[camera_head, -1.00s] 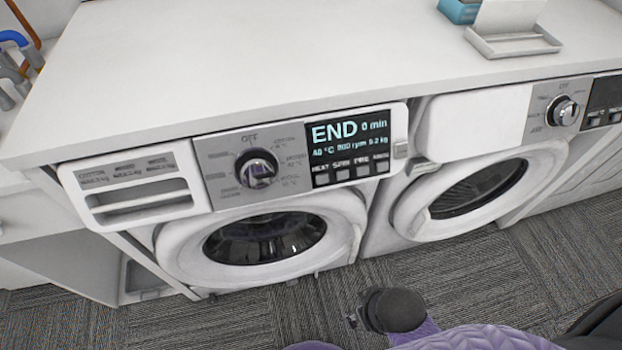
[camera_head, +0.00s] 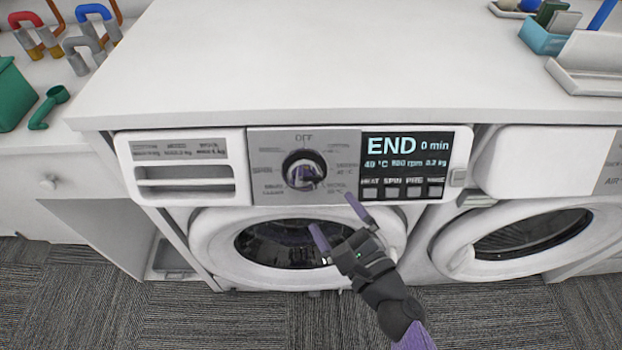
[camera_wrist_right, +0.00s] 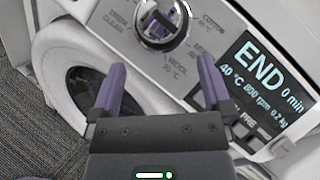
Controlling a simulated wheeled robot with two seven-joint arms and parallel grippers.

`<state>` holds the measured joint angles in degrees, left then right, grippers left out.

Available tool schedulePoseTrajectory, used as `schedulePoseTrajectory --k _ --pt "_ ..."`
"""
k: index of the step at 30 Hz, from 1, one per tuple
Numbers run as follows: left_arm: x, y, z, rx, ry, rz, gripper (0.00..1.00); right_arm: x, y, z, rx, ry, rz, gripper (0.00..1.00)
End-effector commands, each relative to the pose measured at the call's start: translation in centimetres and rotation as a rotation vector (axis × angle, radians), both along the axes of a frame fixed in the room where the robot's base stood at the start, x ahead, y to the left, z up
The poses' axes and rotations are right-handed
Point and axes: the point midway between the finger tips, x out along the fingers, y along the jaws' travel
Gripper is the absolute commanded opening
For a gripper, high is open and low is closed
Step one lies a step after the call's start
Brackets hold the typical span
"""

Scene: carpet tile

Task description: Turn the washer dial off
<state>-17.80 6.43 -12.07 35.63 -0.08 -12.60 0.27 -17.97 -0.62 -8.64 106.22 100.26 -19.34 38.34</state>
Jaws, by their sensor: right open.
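The washer (camera_head: 190,145) is the left of two white machines, and its display reads "END 0 min". Its silver and black dial (camera_head: 304,170) sits on a grey panel, below the word OFF. The dial also shows at the top of the right wrist view (camera_wrist_right: 163,24). My right gripper (camera_head: 335,219) is open and empty, below and to the right of the dial. Its two purple fingers (camera_wrist_right: 160,84) are spread apart, pointing toward the panel, with the dial beyond and between them. My left gripper is not in view.
A second machine (camera_head: 560,165) stands to the right. A white countertop (camera_head: 300,60) runs above both. A blue container (camera_head: 545,35) and white tray (camera_head: 585,80) stand at the back right. A green handset-like item (camera_head: 50,105) lies on the lower counter at left. The carpet in front is clear.

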Motion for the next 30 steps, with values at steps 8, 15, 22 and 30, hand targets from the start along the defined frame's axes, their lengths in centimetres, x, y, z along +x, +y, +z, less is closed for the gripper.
schedulePoseTrajectory --k 8,15,22,30 --pt "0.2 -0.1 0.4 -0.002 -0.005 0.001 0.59 5.6 3.0 0.2 -0.005 -0.006 0.005 1.0" --pt "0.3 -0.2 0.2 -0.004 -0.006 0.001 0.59 7.4 3.9 0.1 -0.006 -0.005 0.005 1.0" --pt "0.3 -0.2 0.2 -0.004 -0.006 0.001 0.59 7.5 3.9 0.1 -0.007 -0.005 0.005 1.0" --pt "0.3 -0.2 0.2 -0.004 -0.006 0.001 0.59 7.4 3.9 0.1 -0.007 -0.005 0.005 0.47"
